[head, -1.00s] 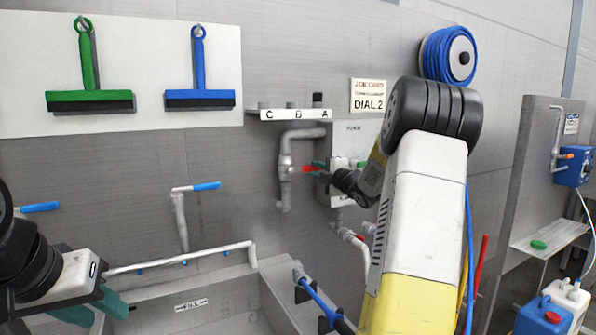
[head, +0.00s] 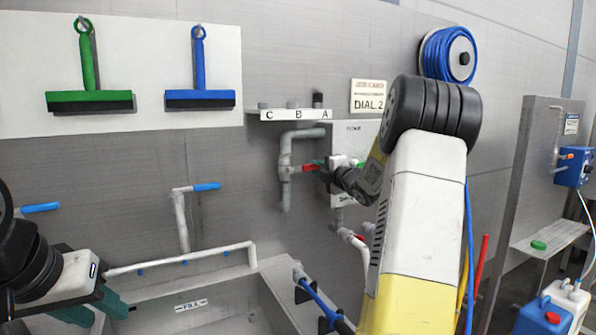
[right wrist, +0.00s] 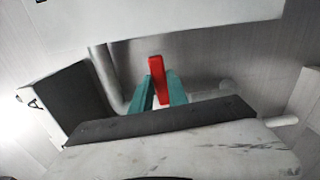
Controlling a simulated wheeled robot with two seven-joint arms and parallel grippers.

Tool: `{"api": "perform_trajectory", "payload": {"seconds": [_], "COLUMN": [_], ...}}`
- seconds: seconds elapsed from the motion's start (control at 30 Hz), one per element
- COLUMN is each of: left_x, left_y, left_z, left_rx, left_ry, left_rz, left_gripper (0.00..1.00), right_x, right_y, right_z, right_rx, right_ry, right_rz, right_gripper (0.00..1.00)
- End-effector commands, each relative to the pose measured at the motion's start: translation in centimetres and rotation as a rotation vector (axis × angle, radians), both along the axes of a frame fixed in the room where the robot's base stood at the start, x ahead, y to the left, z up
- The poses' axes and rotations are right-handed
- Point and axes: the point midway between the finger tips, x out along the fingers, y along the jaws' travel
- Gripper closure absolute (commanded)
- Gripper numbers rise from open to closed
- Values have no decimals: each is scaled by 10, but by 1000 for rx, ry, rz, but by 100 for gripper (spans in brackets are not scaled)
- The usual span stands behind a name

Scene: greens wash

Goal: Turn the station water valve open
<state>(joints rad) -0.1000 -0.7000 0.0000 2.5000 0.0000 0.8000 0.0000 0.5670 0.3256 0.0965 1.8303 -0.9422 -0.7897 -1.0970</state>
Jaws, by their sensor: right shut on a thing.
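The station water valve is on a grey wall pipe (head: 286,185), with a short red handle (head: 309,167) sticking out to the right of the pipe in the head view. My right gripper (head: 318,164) is shut on the red handle. In the right wrist view the red handle (right wrist: 157,68) stands between the two teal fingers of my right gripper (right wrist: 158,90). The valve body is partly hidden there. My left gripper (head: 95,310) hangs empty at the lower left over the sink edge, its teal fingers apart.
A grey panel box (head: 348,135) is on the wall just behind my right gripper. A shelf (head: 290,115) marked C, B, A is above the pipe. The sink (head: 215,300) with a white rail (head: 190,257) lies below. Blue-handled taps (head: 206,187) are to the left.

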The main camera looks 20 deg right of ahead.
Motion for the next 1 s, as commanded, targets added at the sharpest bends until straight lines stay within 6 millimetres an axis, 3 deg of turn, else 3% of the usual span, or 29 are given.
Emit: {"api": "perform_trajectory", "payload": {"seconds": [0.47, 1.0], "left_x": [0, 0], "left_y": [0, 0], "left_z": [0, 0], "left_rx": [0, 0], "left_ry": [0, 0], "left_rz": [0, 0], "left_gripper": [64, 64], "right_x": [-1, -5], "right_y": [10, 38], "right_z": [32, 62], "right_rx": [-403, -909], "right_ry": [-56, -128], "right_rz": [1, 1], "right_gripper": [100, 100]}}
